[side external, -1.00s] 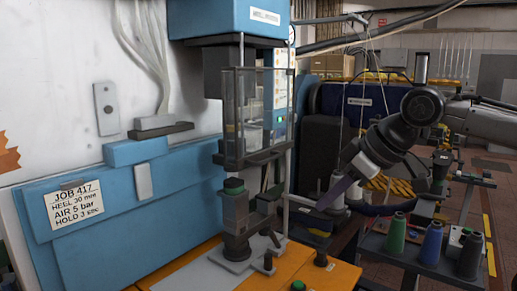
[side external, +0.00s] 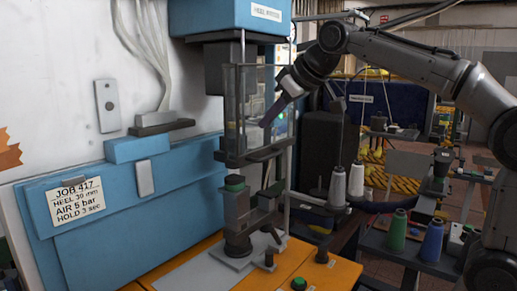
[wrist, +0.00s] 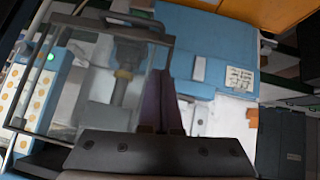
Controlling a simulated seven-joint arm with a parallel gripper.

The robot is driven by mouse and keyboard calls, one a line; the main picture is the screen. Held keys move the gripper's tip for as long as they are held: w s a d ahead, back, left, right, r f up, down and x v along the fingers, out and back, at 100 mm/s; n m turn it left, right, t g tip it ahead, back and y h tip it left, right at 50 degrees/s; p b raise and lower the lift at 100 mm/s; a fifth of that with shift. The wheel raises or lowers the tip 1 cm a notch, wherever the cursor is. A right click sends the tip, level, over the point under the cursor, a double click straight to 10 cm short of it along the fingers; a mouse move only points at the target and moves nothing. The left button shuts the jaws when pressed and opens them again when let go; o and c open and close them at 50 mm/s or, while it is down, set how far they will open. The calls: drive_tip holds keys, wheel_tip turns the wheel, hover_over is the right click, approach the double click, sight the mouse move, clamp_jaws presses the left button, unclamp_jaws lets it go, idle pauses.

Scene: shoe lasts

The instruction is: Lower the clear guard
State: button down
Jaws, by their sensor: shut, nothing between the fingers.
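The clear guard (side external: 256,95) is a see-through box in a dark frame, hanging below the blue press head (side external: 228,18). Its dark bottom bar (side external: 255,156) is above the green-topped post (side external: 235,184), so the guard stands raised. In the wrist view, the guard (wrist: 85,88) fills the left side, its dark handle bar (wrist: 125,17) at the top. My gripper (side external: 267,124) is by the guard's right side, above the bottom bar. Its purple fingers (wrist: 160,78) are together and empty, beside the guard's frame. I cannot tell whether they touch it.
The blue machine body with a job card (side external: 75,203) lies to the left. An orange table (side external: 325,272) carries small fixtures below the guard. Thread cones (side external: 431,239) stand on a cart at right. A dark box (side external: 322,150) stands behind the gripper.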

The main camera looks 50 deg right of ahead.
sight(251, 157)
drive_tip(key=w+f, duration=0.1)
drive_tip(key=f, duration=0.1)
drive_tip(key=w+f, duration=0.1)
drive_tip(key=f, duration=0.1)
drive_tip(key=w+d+f, duration=0.1)
drive_tip(key=f, duration=0.2)
drive_tip(key=shift+w, duration=0.4)
drive_tip(key=shift+f, duration=0.4)
drive_tip(key=shift+f, duration=0.1)
